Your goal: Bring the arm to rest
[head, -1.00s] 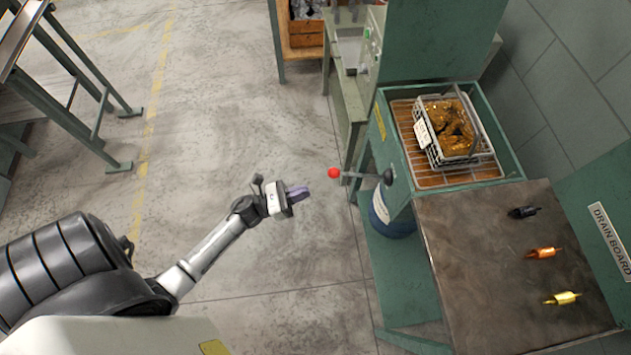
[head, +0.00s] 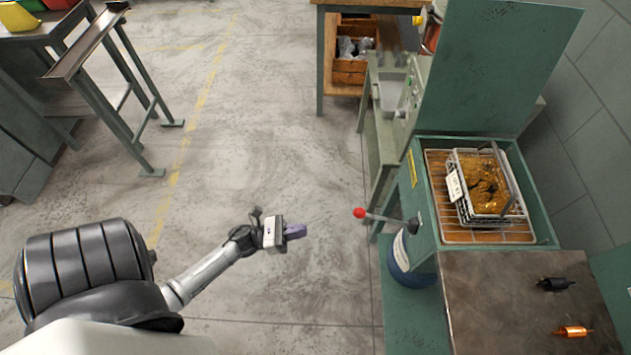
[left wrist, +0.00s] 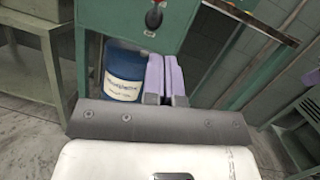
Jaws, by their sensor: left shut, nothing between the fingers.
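My left arm reaches out from the lower left in the head view. Its gripper (head: 296,231) is over open floor, left of the green washing cabinet (head: 432,215), with clear space between them. The purple fingers also show side by side in the left wrist view (left wrist: 165,75), shut with nothing between them. My right gripper is not in view.
A red-knobbed lever (head: 360,213) sticks out from the cabinet toward my gripper. A wire basket of brown parts (head: 455,190) sits in the open cabinet. A blue drum (head: 408,262) stands below. A drain board (head: 500,290) holds dark and orange parts. Floor around the arm is clear.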

